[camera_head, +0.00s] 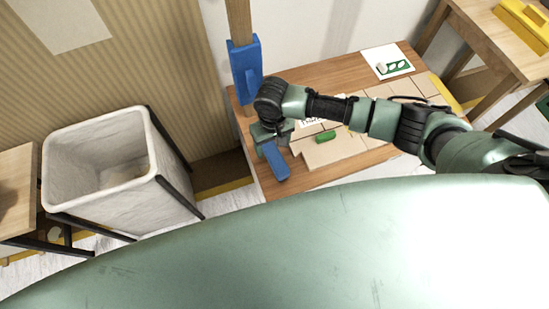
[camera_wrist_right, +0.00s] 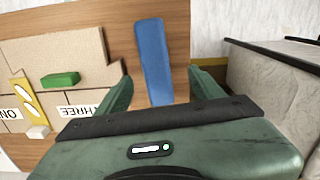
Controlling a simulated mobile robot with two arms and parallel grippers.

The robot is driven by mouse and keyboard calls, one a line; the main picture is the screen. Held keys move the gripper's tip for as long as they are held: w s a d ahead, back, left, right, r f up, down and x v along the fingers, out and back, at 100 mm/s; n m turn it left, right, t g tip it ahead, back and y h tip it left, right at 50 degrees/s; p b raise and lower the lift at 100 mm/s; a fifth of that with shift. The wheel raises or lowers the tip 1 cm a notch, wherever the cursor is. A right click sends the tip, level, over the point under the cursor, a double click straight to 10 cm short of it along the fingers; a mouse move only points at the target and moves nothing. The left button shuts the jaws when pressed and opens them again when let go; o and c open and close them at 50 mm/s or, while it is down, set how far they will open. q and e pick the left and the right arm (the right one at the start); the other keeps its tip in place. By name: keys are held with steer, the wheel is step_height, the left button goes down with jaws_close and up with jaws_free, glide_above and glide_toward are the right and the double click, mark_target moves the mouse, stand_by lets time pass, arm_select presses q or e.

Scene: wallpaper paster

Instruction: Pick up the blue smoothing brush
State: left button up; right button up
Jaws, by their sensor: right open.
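The blue smoothing brush (camera_head: 276,160) lies on the wooden table near its left front corner. It also shows in the right wrist view (camera_wrist_right: 153,55) as a long flat blue bar, partly hidden by my gripper body. My right gripper (camera_head: 268,146) is at the near table corner beside the brush. In the right wrist view the gripper (camera_wrist_right: 160,84) has its two green fingers spread, with the brush in the gap between them as seen from there. Nothing is held, and contact with the brush cannot be told. My left gripper is out of view.
Brown sheets (camera_head: 335,150) and a green block (camera_head: 325,137) lie to the right of the brush. A blue piece (camera_head: 245,65) is on an upright wooden post behind. A pale bin (camera_head: 110,165) stands left of the table. A white card (camera_head: 386,60) lies at the back.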

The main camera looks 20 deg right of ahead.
mark_target(274, 155)
steer(key=f, duration=0.5)
steer(key=f+b, duration=0.1)
steer(key=f, duration=0.1)
steer(key=shift+d+f, duration=0.3)
steer(key=shift+f, duration=0.1)
steer(key=shift+c, duration=0.4)
steer(key=shift+w, duration=0.1)
jaws_close()
